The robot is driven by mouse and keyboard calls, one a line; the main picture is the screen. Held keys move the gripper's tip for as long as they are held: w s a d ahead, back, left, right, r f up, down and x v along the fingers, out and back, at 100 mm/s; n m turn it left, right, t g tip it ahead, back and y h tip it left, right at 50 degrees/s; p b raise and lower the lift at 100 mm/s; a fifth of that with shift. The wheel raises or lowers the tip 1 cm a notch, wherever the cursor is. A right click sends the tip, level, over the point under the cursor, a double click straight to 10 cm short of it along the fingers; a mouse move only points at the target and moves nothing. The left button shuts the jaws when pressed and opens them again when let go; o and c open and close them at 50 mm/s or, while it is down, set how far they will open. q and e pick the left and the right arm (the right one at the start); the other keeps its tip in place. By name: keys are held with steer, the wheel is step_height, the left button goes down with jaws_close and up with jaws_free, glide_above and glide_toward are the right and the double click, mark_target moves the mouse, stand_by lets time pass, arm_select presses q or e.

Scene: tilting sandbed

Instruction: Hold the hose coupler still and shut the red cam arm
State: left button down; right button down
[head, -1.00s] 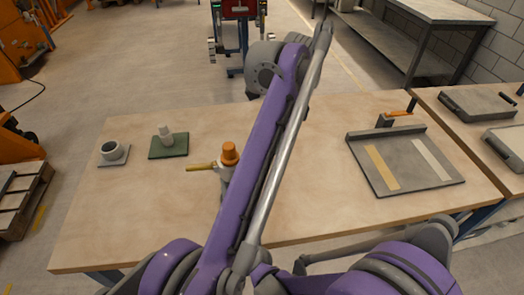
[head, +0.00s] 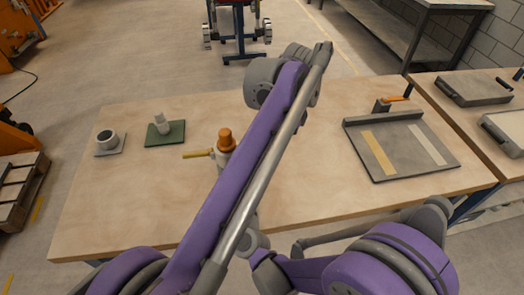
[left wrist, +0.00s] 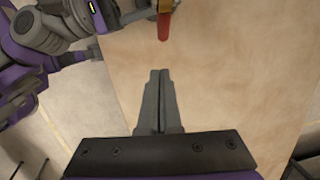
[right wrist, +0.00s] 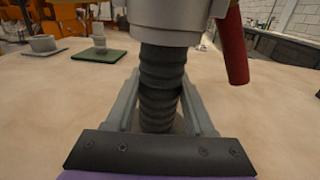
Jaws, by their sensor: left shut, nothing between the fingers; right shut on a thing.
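In the right wrist view my right gripper (right wrist: 159,82) is shut on the dark ribbed hose (right wrist: 160,112), just below the pale grey coupler (right wrist: 165,18). The coupler is upright and its top is cut off by the frame. The red cam arm (right wrist: 234,50) hangs down at the coupler's right side, standing a little away from the hose. My left gripper (left wrist: 159,74) is shut and empty over the table. In the left wrist view the red cam arm (left wrist: 164,24) is beyond its fingertips, apart from them. Both grippers are hidden in the head view.
An orange-capped fitting with a yellow handle (head: 197,154) shows beside my arm. A green plate (head: 165,136) bearing a grey fitting and a grey cup (head: 107,136) stand left. A grey tray (head: 402,150) lies right. The wooden table (head: 310,195) between is largely clear.

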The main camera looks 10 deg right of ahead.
arm_select(q)
steer(key=shift+w+a+f, duration=0.3)
steer(key=shift+a+f, duration=0.6)
steer(key=shift+f, duration=0.05)
steer(key=shift+w+a+f, duration=0.3)
steer(key=shift+a+f, duration=0.6)
steer(key=shift+f, duration=0.05)
steer(key=shift+w+a+f+y, duration=0.1)
steer(key=shift+a+f+y, duration=0.25)
steer(key=shift+f+y, duration=0.2)
steer(key=shift+a+f, duration=0.1)
steer(key=shift+a, duration=0.1)
arm_select(e)
steer(key=shift+d, duration=0.1)
